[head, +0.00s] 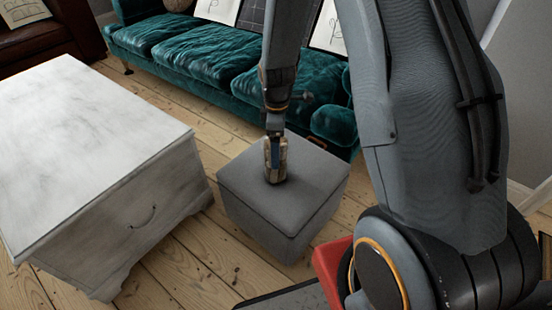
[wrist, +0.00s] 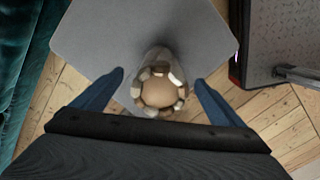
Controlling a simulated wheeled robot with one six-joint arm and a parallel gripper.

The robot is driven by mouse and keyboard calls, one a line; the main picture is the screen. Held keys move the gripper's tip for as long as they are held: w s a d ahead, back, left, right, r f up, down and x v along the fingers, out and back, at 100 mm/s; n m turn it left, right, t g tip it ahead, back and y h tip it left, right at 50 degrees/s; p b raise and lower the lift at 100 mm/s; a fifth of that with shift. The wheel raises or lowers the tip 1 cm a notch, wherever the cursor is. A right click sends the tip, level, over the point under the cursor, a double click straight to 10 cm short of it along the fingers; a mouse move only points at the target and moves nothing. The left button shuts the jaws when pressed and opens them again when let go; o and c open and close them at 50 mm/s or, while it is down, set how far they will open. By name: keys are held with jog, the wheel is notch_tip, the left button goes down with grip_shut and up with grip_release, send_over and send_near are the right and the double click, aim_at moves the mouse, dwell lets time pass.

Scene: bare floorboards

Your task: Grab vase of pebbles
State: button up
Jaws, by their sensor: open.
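The vase of pebbles (head: 281,172) stands on the grey square ottoman (head: 248,190) in the head view, partly hidden by my gripper. In the wrist view the vase (wrist: 158,88) is seen from above, with brown and pale pebbles around a tan round middle. My gripper (wrist: 160,92) is open, with one blue finger to the left of the vase and one to the right. Gaps show between the fingers and the vase, so it is not clasped. In the head view my gripper (head: 274,155) points down at the vase.
A white wooden chest (head: 95,150) stands left of the ottoman. A teal velvet sofa (head: 195,55) is behind it, with framed drawings on it. A brown leather seat (head: 40,38) is at the far left. Bare floorboards (head: 185,265) lie between chest and ottoman.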

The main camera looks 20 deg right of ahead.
notch_tip(320, 180, down, 4)
jog(key=shift+r+b, duration=0.2)
jog(key=shift+b, duration=0.15)
jog(key=c, duration=2)
jog(key=shift+w, duration=0.15)
jog(key=shift+c, duration=0.8)
jog(key=shift+r, duration=0.1)
jog(key=shift+r, duration=0.1)
